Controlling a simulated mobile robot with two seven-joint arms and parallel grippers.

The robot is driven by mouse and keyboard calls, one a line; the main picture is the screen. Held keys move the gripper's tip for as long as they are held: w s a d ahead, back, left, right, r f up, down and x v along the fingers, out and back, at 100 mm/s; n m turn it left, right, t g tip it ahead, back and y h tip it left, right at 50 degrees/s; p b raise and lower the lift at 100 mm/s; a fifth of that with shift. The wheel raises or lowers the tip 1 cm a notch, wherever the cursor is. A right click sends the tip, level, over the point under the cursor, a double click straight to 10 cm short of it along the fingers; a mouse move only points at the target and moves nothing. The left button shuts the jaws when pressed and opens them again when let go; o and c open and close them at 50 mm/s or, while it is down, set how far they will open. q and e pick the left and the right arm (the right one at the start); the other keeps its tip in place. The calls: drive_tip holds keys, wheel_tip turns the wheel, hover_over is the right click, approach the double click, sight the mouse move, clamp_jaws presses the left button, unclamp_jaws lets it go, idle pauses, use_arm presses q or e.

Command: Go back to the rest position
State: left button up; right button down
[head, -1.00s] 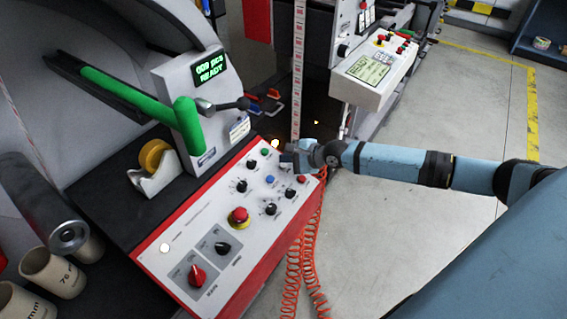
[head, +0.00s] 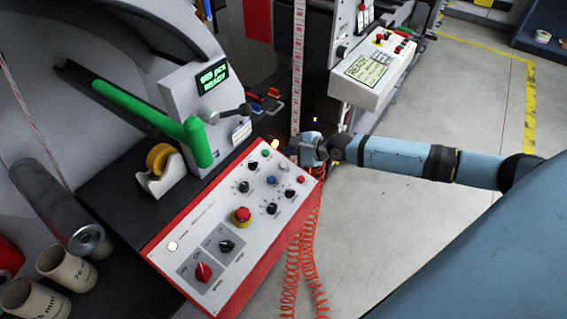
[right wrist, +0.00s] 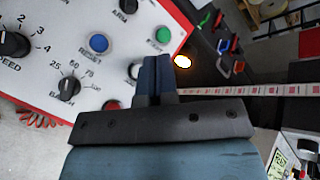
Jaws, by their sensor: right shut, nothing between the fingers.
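My right gripper (head: 298,150) is at the upper right end of the red-edged control panel (head: 196,222) in the head view, with its arm coming in from the right. In the right wrist view its fingers (right wrist: 151,66) are together and empty. They show over the panel's edge, between the blue reset button (right wrist: 98,43) and a lit lamp (right wrist: 182,61). I cannot tell the exact gap to the panel. My left gripper is not in view.
A green handle bar (head: 135,108) and a tape dispenser (head: 161,170) stand left of the panel. Orange coiled cords (head: 303,265) hang beside it. A second machine's console (head: 376,73) is beyond the arm. Open floor (head: 400,215) lies at the right.

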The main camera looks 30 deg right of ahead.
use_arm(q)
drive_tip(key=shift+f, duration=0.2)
